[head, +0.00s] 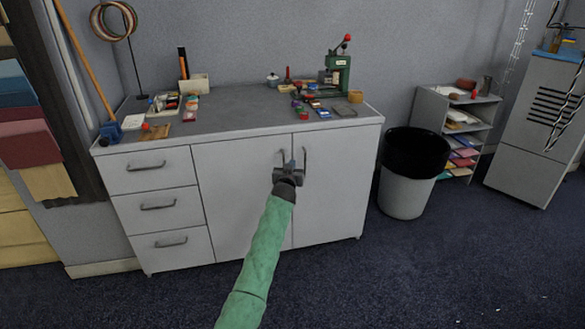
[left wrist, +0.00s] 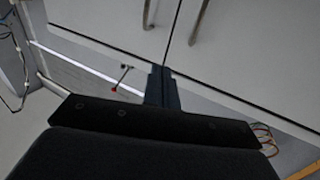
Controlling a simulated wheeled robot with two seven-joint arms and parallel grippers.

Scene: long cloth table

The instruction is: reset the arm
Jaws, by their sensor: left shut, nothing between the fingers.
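My left gripper (head: 291,160) is in front of the grey cabinet (head: 235,205), near the two door handles at the middle seam. My green-sleeved left arm reaches up to it from the bottom of the head view. In the left wrist view the gripper's fingers (left wrist: 160,85) are together with nothing between them. The two door handles (left wrist: 200,22) show at the top there, apart from the fingers in that picture. Whether the gripper touches a handle in the head view is hard to tell. My right gripper is not in view.
The cabinet top (head: 235,108) holds a green press (head: 338,75), small coloured parts and trays. Three drawers (head: 158,205) are shut at left, and both doors look shut. A black-and-white bin (head: 405,190) and a shelf (head: 455,130) stand at right.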

